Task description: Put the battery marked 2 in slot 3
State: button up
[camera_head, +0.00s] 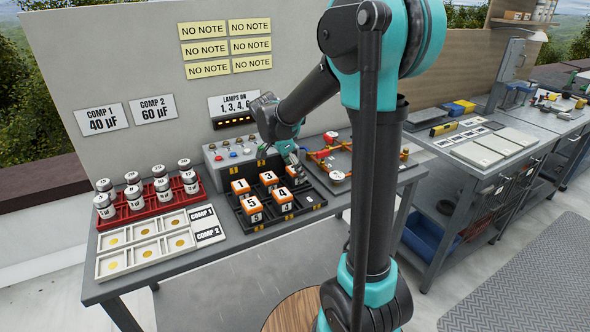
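A dark battery rack (316,199) stands on the bench and holds orange-and-white batteries. The tops read 1 (240,186), 3 (268,177), 5 (250,202) and 4 (282,194). Another orange-and-white battery (292,171) is at the rack's back right, just under my gripper; its number cannot be read, so I cannot confirm it is battery 2. My gripper (294,160) points down over it. The fingers are small and partly hidden by my arm, so I cannot tell whether they are open or hold the battery. Slot 3's label is not legible.
A control box (216,159) with buttons stands behind the rack. A red tray (134,211) of cans and a white tray (128,260) are on the left. A board with red-orange parts (351,160) is on the right. A notice wall (150,60) rises behind.

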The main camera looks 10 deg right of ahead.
jog(key=v, duration=1.2)
